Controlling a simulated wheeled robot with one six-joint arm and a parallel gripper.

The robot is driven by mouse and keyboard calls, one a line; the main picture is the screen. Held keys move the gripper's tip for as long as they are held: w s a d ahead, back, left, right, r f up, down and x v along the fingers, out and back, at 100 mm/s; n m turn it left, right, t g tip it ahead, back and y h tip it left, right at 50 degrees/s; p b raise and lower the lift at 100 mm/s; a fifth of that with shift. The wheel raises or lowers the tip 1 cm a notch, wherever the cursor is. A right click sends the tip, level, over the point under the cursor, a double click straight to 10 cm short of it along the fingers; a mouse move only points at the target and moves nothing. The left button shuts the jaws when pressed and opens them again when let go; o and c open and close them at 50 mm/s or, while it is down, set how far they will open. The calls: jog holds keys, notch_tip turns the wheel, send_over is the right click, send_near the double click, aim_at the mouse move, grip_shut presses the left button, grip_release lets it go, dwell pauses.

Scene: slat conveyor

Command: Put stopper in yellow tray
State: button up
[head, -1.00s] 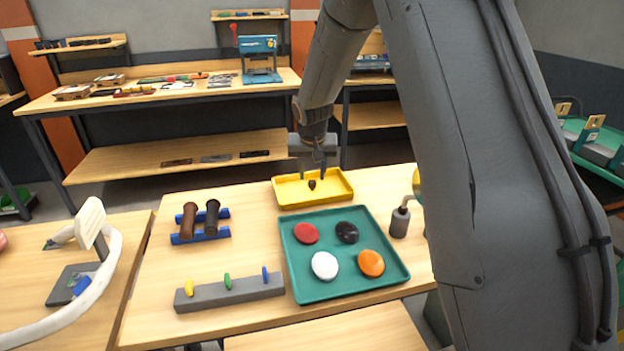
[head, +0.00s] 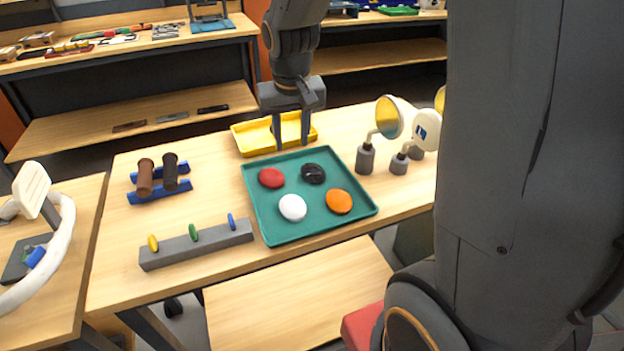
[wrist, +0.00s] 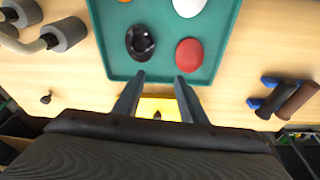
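The yellow tray (head: 250,147) lies on the bench just behind the green tray. It shows partly in the wrist view (wrist: 147,103), mostly hidden by my gripper. A small dark piece, probably the stopper (wrist: 157,115), lies in the yellow tray between the lines of my fingers. My gripper (head: 293,147) points down over the near edge of the yellow tray. Its fingers (wrist: 159,78) are well apart with nothing between them. A small dark knob-like thing (wrist: 46,99) also lies on the bench.
The green tray (head: 262,213) holds red, black, white and orange rounded pieces. Round mirrors or lamps on grey bases (head: 366,160) stand to its right. A blue rack with brown rollers (head: 145,178) is left. A grey block with coloured pegs (head: 196,246) lies in front.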

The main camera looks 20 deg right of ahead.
jog(key=shift+n+g, duration=0.6)
jog(key=shift+g, duration=0.2)
jog(key=s+f, duration=0.1)
jog(key=s, duration=0.4)
jog(key=s+f, duration=0.2)
jog(key=s, duration=0.4)
jog(key=s+f, duration=0.1)
jog(key=s, duration=0.4)
jog(key=shift+s+f, duration=0.25)
jog(key=shift+f, duration=0.1)
